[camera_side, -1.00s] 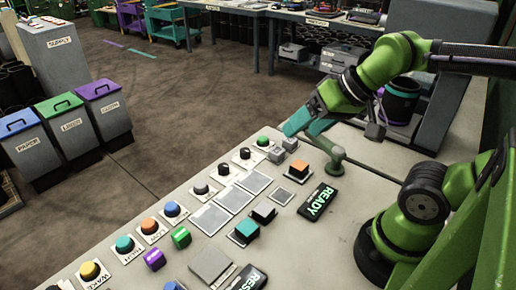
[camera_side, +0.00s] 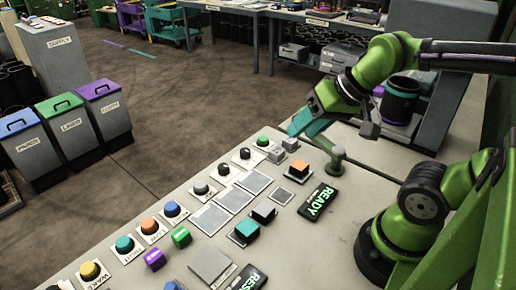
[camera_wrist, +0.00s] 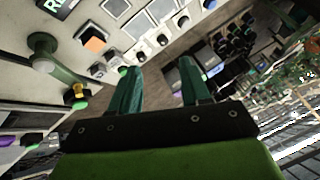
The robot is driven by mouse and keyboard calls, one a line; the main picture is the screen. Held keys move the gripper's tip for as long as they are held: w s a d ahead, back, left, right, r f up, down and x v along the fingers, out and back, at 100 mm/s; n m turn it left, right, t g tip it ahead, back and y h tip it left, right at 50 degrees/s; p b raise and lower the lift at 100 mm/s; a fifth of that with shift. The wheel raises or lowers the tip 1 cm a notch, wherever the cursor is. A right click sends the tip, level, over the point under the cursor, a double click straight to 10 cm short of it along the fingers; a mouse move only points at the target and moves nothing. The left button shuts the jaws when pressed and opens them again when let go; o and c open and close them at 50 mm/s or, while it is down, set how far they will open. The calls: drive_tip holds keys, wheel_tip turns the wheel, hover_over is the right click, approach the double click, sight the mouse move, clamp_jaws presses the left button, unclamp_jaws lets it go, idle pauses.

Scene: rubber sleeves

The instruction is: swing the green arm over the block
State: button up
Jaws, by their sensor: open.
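The green arm (camera_side: 336,154) is a muted green round-headed post with a bar, near the panel's right edge; the bar's far end is hard to make out. It also shows at the upper left of the wrist view (camera_wrist: 43,43). A dark block with an orange top (camera_side: 299,168) sits on the panel just left of the post; the wrist view shows its orange top (camera_wrist: 95,45) too. My gripper (camera_side: 307,121) is above the panel's far end, up from the post in the picture and apart from it. Its teal fingers (camera_wrist: 158,70) are open, with nothing between them.
A green button (camera_side: 263,142) and small grey blocks (camera_side: 283,150) sit near my fingers. A black READY sign (camera_side: 318,201) and a teal-topped block (camera_side: 246,230) lie nearer. Several buttons line the panel's left edge. A dark cup with a teal band (camera_side: 400,98) stands behind my wrist.

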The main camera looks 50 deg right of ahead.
drive_tip(key=w+d+m+g+h, duration=0.1)
drive_tip(key=w+d+m+g, duration=0.1)
drive_tip(key=w+d, duration=0.3)
drive_tip(key=w+d+m+g, duration=0.1)
drive_tip(key=w+d, duration=0.2)
drive_tip(key=d, duration=0.4)
drive_tip(key=m+g, duration=0.1)
drive_tip(key=g, duration=0.3)
hover_over(326, 139)
drive_tip(key=w+d, duration=0.1)
drive_tip(key=w, duration=0.4)
drive_tip(key=shift+h, duration=0.3)
drive_tip(key=f, duration=1.6)
drive_tip(key=shift+s, duration=0.25)
drive_tip(key=shift+r, duration=0.1)
clamp_jaws()
